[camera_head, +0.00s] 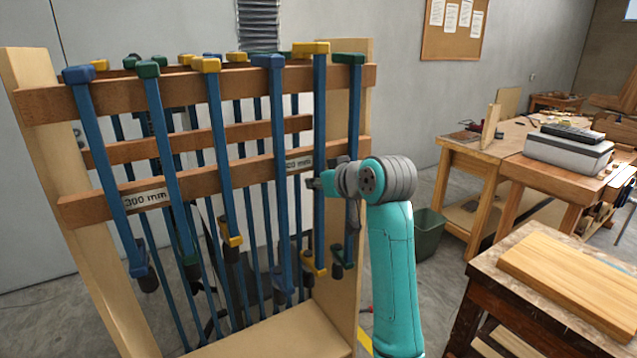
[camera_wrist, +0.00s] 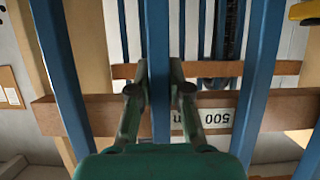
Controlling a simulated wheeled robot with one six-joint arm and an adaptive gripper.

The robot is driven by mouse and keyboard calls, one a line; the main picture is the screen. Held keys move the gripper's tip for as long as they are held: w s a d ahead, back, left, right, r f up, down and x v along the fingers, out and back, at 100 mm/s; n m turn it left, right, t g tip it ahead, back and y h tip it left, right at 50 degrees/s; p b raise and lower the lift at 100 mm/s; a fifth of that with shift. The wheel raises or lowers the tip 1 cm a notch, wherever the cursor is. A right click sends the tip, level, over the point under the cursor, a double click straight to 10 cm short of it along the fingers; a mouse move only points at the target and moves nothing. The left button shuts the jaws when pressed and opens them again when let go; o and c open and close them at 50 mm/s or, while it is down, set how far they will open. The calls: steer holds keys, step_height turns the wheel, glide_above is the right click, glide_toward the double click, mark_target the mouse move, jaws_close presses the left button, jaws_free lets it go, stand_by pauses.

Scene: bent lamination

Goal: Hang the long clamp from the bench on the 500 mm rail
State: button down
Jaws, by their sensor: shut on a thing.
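The long clamp has a blue bar (camera_head: 319,120) and a yellow head (camera_head: 311,48) at the top rail (camera_head: 190,85) of the wooden rack. Its head sits slightly higher than the neighbouring heads; I cannot tell whether it touches the rail. The bar hangs upright in front of the rack, with a yellow jaw (camera_head: 313,266) low down. My gripper (camera_head: 316,184) is shut on this bar at mid height; the wrist view shows both fingers (camera_wrist: 158,80) around it. The 500 mm label (camera_wrist: 205,122) appears upside down beside the bar in the wrist view. The bench (camera_head: 492,275) bears no clamp in view.
A blue-headed clamp (camera_head: 268,62) hangs close on the left and a green-headed clamp (camera_head: 348,58) close on the right. More clamps fill the left side by the 300 mm label (camera_head: 146,199). A wooden board (camera_head: 570,275) lies on the bench.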

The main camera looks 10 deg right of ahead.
steer(key=shift+f, duration=0.85)
stand_by(0.6)
steer(key=c, duration=1.1)
jaws_free()
steer(key=shift+o, duration=0.4)
steer(key=shift+f, duration=0.1)
steer(key=shift+f, duration=0.1)
steer(key=shift+s, duration=0.1)
steer(key=v, duration=1.2)
